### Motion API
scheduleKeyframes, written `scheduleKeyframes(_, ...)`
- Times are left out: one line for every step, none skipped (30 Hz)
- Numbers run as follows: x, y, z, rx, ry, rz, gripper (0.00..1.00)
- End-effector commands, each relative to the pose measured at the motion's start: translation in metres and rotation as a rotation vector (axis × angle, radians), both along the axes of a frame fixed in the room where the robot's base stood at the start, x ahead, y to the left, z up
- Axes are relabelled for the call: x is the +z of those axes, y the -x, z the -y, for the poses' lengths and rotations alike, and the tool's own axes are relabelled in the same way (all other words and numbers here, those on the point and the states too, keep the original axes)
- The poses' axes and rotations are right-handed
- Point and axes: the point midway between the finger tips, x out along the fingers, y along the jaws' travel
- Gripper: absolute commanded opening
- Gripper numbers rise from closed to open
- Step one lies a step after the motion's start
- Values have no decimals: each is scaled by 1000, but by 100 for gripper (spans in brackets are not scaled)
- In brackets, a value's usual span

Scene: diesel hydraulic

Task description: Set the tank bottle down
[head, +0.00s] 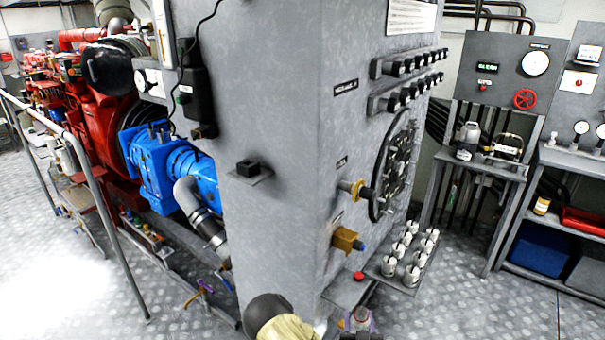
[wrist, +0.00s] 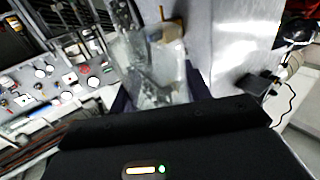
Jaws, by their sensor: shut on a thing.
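The tank bottle (wrist: 150,62) is a clear, see-through bottle in the upper middle of the wrist view. My gripper (wrist: 160,96) is shut on it, with dark fingers on both sides of its near end. The bottle looks tilted in that view, and its far end blurs into the grey background. In the head view, a small part of what looks like my gripper (head: 360,325) shows at the bottom edge, low in front of the grey cabinet. The bottle cannot be made out clearly there.
The tall grey cabinet (head: 270,120) stands close. A low shelf (head: 385,274) with several white-topped sample bottles (head: 405,250) juts from its right side. A side table (head: 480,168) holds a metal can (head: 468,138). The chequered floor is clear at the lower right.

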Motion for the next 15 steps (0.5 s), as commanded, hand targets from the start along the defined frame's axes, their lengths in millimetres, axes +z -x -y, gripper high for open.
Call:
scheduleKeyframes(17,1,0,12,4,-1,24)
scheduleKeyframes(22,1,0,19,4,0,24)
scheduleKeyframes(28,1,-1,27,4,0,24)
scheduleKeyframes(33,1,-1,34,4,-1,24)
scheduleKeyframes(37,2,-2,41,4,-1,24)
scheduleKeyframes(42,2,-2,49,4,-1,24)
scheduleKeyframes(45,2,-2,54,4,-1,24)
scheduleKeyframes(48,2,-2,59,4,-2,24)
scheduleKeyframes(50,2,-2,64,3,-2,24)
scheduleKeyframes(52,2,-3,68,3,-2,24)
scheduleKeyframes(53,2,-3,71,3,-2,24)
scheduleKeyframes(54,2,-3,74,3,-2,24)
scheduleKeyframes(55,2,-3,76,3,-2,24)
scheduleKeyframes(55,2,-3,77,3,-2,24)
scheduleKeyframes(54,2,-3,77,2,-2,24)
